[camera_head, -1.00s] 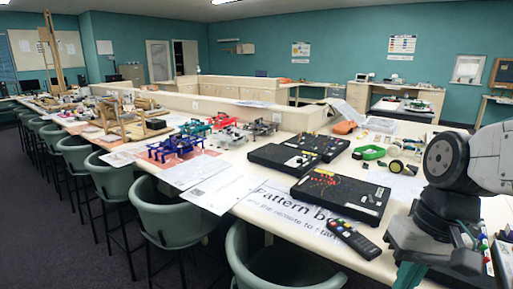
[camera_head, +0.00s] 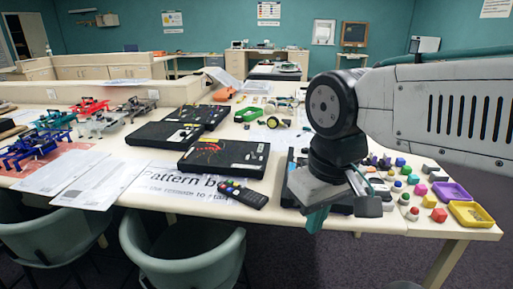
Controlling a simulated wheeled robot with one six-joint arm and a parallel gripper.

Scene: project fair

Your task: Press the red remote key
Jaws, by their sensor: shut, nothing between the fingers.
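The black remote (camera_head: 246,195) lies on a printed sheet (camera_head: 150,185) near the front edge of the table. It has a few small coloured keys toward its left end; the red one is too small to make out clearly. My gripper (camera_head: 314,220) points down, to the right of the remote and apart from it. Its teal tip shows below a grey body, and it is shut and empty. My gripper hides part of the table behind it.
Black boards (camera_head: 224,155) lie behind the remote. Coloured blocks, a purple tray (camera_head: 452,193) and a yellow tray (camera_head: 471,214) are at the right. Green chairs (camera_head: 182,258) stand against the front edge. Blue and red frames (camera_head: 38,146) sit at the left.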

